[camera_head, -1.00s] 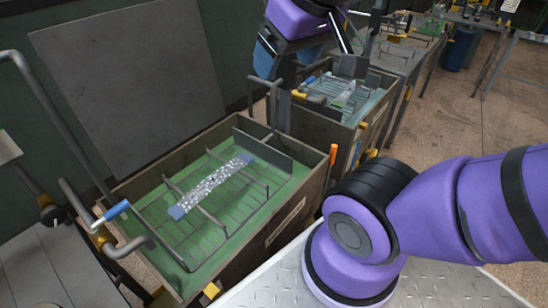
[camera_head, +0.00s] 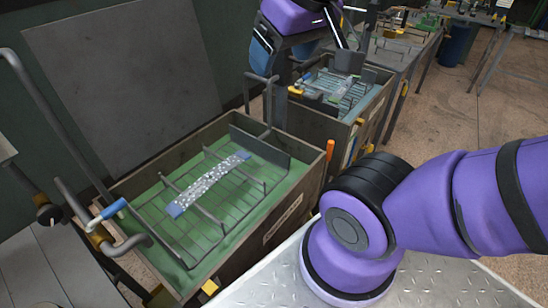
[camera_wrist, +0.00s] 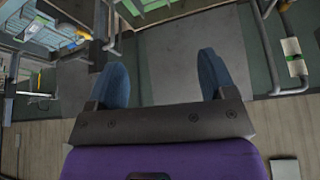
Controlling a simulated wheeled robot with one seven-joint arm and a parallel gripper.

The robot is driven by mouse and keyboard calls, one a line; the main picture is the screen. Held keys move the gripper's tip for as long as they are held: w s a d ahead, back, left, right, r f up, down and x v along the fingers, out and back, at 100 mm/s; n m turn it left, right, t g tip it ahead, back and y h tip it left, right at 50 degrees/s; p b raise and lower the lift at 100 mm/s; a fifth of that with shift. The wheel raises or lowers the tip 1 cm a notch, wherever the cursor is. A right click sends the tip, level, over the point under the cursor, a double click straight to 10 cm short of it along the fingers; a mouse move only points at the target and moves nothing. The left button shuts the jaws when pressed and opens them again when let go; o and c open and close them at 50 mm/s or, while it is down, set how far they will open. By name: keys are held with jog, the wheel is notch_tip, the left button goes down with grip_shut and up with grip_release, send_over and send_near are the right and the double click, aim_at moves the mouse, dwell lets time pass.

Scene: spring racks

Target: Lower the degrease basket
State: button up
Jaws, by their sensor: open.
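A wire basket (camera_head: 236,200) lies level in the near tank (camera_head: 310,165), at the green liquid's surface. A speckled grey strip with blue ends (camera_head: 207,184) lies across it. A second wire basket (camera_head: 345,92) sits in the farther tank, over bluish liquid, partly hidden by my arm. I cannot read which tank is the degrease one. My gripper (camera_head: 284,58) is above and behind the near tank, beside the farther one, apart from the near basket. In the wrist view its two blue fingers (camera_wrist: 163,82) are wide apart with nothing between them.
A bent pipe rail with a blue-handled lever (camera_head: 110,210) stands at the near tank's left. A large grey panel (camera_head: 125,85) leans behind. An orange peg (camera_head: 330,149) stands at the near tank's right corner. Open floor (camera_head: 480,110) lies to the right.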

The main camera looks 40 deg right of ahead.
jog(key=c, duration=0.4)
jog(key=w+d+f+m+g+y, duration=0.3)
jog(key=w+d+f+y, duration=0.1)
jog(key=w, duration=0.2)
jog(key=shift+c, duration=0.2)
jog(key=m+t+y, duration=0.5)
jog(key=m+t, duration=0.4)
jog(key=t, duration=0.2)
send_near(313, 64)
jog(key=x, duration=1.1)
jog(key=shift+c, duration=0.3)
